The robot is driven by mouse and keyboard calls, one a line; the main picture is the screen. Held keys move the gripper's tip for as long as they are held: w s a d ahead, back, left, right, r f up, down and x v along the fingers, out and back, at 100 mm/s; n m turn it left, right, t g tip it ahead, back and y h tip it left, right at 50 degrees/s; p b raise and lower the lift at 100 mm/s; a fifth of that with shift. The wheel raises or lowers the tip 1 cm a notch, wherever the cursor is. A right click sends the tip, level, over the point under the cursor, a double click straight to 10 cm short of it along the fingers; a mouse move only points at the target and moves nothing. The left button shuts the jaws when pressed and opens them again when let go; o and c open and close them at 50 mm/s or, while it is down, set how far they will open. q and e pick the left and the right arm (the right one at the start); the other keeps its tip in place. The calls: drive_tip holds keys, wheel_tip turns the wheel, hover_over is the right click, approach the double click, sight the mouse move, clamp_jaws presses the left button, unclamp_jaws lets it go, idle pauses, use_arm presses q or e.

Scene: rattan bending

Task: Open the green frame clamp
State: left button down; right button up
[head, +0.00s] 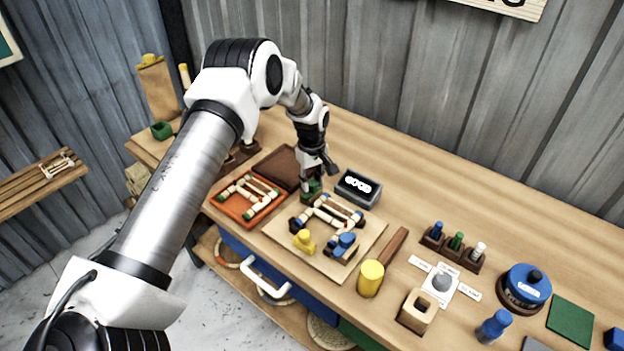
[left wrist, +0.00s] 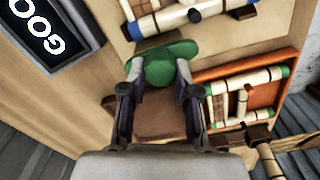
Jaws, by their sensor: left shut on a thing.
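The green frame clamp (head: 313,186) stands at the back edge of the pale board on the bench, by a rattan frame (head: 328,214). My left gripper (head: 316,172) reaches down onto the clamp from above and is shut on it. In the left wrist view, the fingers of my left gripper (left wrist: 158,88) hold the rounded green clamp (left wrist: 160,66) between them. Part of the clamp is hidden by the fingers in both views. My right gripper is not in view.
A dark box with a lit sign (head: 358,188) stands close right of the clamp. An orange tray (head: 236,217) with a rattan frame lies to the left. A yellow clamp (head: 303,240) and a blue clamp (head: 343,246) are on the board (head: 287,247).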

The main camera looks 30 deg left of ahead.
sight(312, 181)
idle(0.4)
use_arm(q)
drive_tip(key=c, duration=0.8)
unclamp_jaws()
drive_tip(key=shift+c, duration=0.2)
wheel_tip(312, 181, up, 12)
drive_tip(key=shift+f, duration=0.1)
